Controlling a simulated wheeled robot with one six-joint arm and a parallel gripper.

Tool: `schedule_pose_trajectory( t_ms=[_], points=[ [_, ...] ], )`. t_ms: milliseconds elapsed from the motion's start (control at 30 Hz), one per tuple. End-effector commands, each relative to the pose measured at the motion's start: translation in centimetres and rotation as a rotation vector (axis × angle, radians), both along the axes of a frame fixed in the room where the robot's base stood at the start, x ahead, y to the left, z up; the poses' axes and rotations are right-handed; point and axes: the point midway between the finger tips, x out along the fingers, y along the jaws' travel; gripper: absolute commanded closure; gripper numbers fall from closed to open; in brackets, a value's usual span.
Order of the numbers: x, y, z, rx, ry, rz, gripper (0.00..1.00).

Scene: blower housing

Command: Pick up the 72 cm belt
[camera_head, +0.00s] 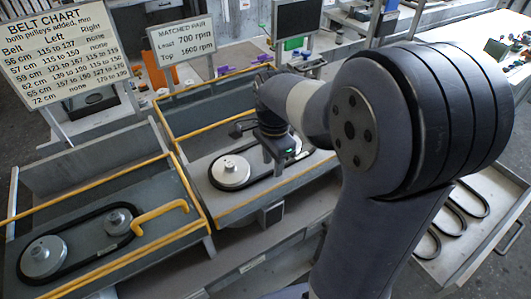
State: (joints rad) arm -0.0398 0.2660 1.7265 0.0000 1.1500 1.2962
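Several black belts are in view, and I cannot tell from any marking which is the 72 cm one. Three loose belts, among them a front belt (430,244), lie in the grey tray (468,262) at the right, partly hidden by my arm. Another belt (72,261) runs around two pulleys in the left bay. A belt (262,184) lies around the silver pulley (230,171) in the middle bay. My gripper (278,160) points down over the right end of that middle belt. Its fingers are too small and hidden to read.
A belt chart (65,50) and a matched pair sign (182,42) stand behind the bays. Yellow rails (186,195) edge the bays, and a yellow handle (160,212) stands over the left bay. My arm hides much of the right side.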

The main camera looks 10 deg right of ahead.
Motion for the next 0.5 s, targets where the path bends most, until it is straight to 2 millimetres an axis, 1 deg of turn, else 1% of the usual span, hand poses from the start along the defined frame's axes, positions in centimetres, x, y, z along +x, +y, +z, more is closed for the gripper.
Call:
schedule_pose_trajectory(
  t_ms=[100,333,500],
  points=[
    [-0.05,-0.03,-1.0,0.0,0.001,0.0,0.65],
    [-0.03,-0.04,-1.16,0.0,-0.001,0.0,0.65],
    [-0.02,-0.04,-1.13,0.0,-0.001,0.0,0.79]
  ],
)
